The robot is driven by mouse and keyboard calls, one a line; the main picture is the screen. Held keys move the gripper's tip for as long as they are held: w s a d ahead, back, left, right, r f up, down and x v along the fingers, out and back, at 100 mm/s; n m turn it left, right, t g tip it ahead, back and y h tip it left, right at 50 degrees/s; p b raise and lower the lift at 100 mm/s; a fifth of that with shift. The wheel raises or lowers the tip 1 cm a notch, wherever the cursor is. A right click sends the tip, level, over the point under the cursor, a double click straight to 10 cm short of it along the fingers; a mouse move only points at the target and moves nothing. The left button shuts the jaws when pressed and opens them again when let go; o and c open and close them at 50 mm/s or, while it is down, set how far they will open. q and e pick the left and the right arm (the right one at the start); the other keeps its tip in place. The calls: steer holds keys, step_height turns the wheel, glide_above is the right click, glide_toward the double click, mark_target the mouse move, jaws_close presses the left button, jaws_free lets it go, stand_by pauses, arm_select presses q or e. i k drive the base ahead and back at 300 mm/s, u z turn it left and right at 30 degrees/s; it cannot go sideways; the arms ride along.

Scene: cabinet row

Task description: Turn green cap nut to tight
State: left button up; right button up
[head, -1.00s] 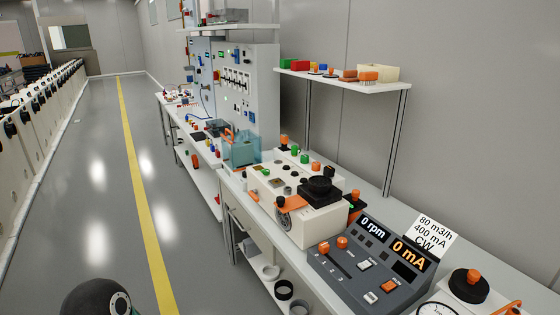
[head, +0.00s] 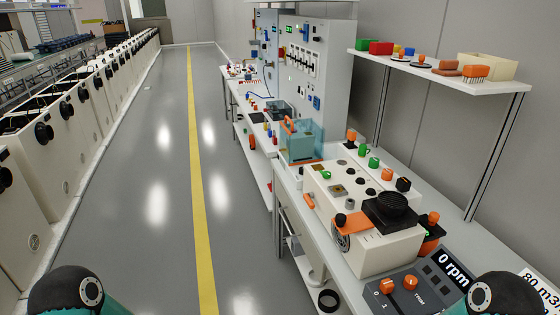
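A beige box-shaped unit (head: 372,222) stands on the bench at right of centre in the head view. Small green caps show on or just behind its top: one at the front left (head: 325,174), one further back (head: 362,150) and one right of that (head: 373,162). They are too small to tell which is the cap nut or how tight it sits. Only dark rounded links of my two arms show, at the bottom left and bottom right. Neither gripper is in view.
A grey control panel (head: 405,290) reading 0 rpm stands at the near bench end. A teal transparent box (head: 300,142) is further along. A wall shelf (head: 440,72) holds coloured parts. The floor (head: 150,190) left of the bench is clear.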

mark_target(327, 174)
steer(key=u, duration=0.4)
steer(key=i, duration=1.75)
steer(key=u, duration=0.05)
